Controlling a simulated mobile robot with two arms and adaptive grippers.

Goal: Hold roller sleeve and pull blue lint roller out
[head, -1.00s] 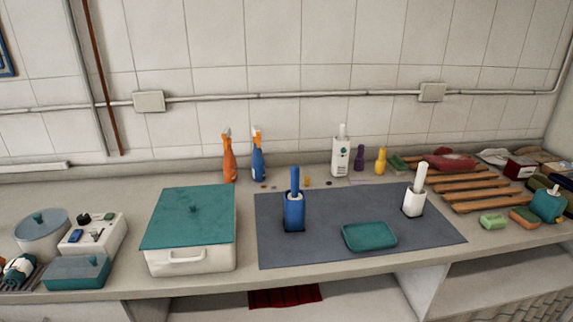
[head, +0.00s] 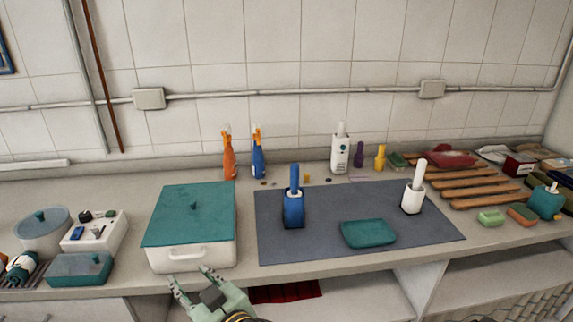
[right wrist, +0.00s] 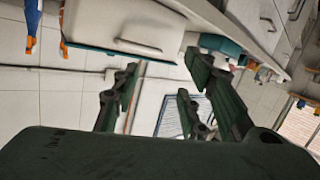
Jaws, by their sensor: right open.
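The blue lint roller (head: 295,180) stands upright with its blue handle pointing up. Its lower part is in a blue sleeve (head: 293,212) on the grey mat. A similar white roller (head: 420,175) stands in a white sleeve (head: 412,203) farther right. My right gripper (head: 189,276) is at the bottom of the head view, in front of the counter edge and below the white box. It is open and empty, to the left of and nearer than the blue roller. Its spread fingers also show in the right wrist view (right wrist: 160,72). My left gripper is not in view.
The white box (head: 190,258) with a teal lid stands left of the grey mat (head: 340,200). A teal tray (head: 368,234) lies on the mat. Orange (head: 229,160) and blue (head: 258,160) spray bottles stand behind. Wooden slats (head: 480,187) lie at the right.

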